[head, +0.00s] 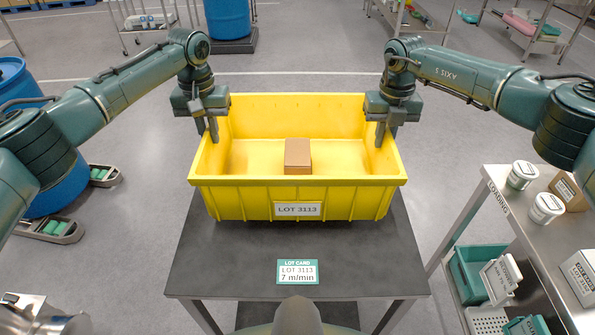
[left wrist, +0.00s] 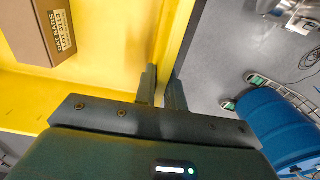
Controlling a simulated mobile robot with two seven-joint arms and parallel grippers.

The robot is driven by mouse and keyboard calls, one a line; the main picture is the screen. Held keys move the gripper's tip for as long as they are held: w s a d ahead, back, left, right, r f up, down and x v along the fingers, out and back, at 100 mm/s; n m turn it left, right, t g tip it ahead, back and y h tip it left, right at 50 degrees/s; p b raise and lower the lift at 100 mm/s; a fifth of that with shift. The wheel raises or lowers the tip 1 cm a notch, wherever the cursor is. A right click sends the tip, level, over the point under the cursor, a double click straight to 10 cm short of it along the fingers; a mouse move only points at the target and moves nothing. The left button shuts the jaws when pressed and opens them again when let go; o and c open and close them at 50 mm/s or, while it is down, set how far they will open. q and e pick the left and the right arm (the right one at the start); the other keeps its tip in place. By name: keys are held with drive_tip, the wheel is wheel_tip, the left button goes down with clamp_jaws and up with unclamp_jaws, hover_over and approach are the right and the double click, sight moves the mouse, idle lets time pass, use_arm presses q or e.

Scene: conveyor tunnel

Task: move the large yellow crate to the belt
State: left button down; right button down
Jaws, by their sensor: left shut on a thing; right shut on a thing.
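The large yellow crate (head: 340,184) sits on a dark table (head: 235,257) in the middle of the head view. Its front label reads LOT 3113, and a brown box (head: 298,156) lies inside it. My left gripper (head: 210,128) is shut on the crate's left wall. The left wrist view shows the fingers (left wrist: 160,88) on either side of the yellow wall (left wrist: 178,40), with the brown box (left wrist: 40,28) inside the crate. My right gripper (head: 379,133) is shut on the crate's right wall. The far fingers of each are partly hidden.
A lot card (head: 298,272) reading 7 m/min lies on the table in front of the crate. A shelf cart (head: 500,185) with white tubs stands at the right. Blue barrels (head: 60,190) stand at the left. No belt is clearly in view.

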use_arm(q)
drive_tip(key=shift+r, duration=0.15)
use_arm(e)
drive_tip(key=shift+r, duration=0.1)
